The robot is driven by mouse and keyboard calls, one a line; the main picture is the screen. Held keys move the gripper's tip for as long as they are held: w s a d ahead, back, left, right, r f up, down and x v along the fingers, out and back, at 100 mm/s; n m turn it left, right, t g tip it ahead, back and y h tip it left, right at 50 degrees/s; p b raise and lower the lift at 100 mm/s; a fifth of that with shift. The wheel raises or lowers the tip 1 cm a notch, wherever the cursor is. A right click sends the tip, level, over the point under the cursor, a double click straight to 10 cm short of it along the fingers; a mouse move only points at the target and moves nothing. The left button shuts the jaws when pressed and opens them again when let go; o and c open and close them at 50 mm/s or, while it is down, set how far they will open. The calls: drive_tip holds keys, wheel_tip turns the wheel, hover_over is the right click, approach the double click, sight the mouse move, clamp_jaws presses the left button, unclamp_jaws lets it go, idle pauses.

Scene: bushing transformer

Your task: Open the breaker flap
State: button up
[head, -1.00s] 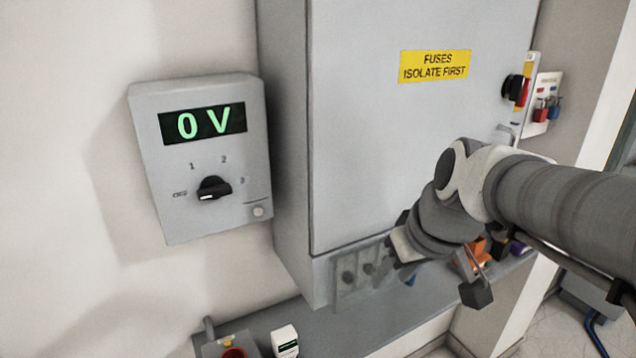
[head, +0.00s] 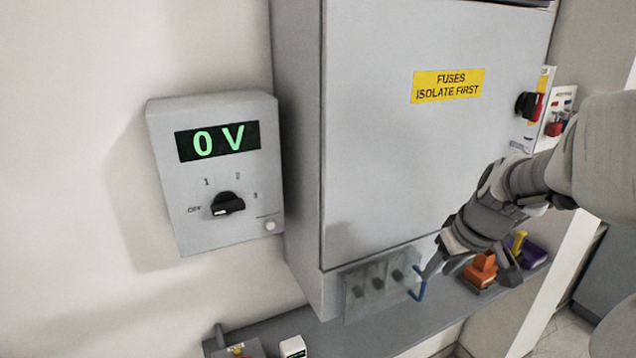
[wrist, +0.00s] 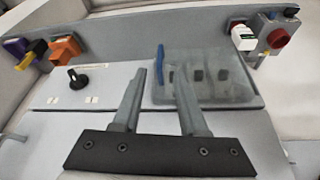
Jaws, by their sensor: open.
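The breaker flap (head: 358,301) is a see-through cover low on the grey cabinet, over several dark switches. It looks closed. A blue handle (head: 419,291) stands at its right edge. In the wrist view the picture is turned over: the flap (wrist: 222,88) is right of centre and its blue handle (wrist: 161,64) is at its left edge. My gripper (head: 470,270) is open beside the handle. In the wrist view the handle appears in the gap between the fingertips (wrist: 160,72), just beyond them. I cannot tell whether they touch it.
A grey shelf (head: 385,322) runs below the cabinet. Orange (head: 481,270) and purple (head: 533,252) items lie on it at the right. A box with a 0 V display (head: 215,175) hangs left of the cabinet (head: 400,160). A black knob (wrist: 77,80) shows in the wrist view.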

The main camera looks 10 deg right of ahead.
sight(425, 285)
drive_tip(key=b+x, duration=0.4)
drive_tip(key=x, duration=0.5)
drive_tip(key=shift+w+f, duration=0.1)
drive_tip(key=shift+f, duration=0.05)
clamp_jaws()
idle(1.1)
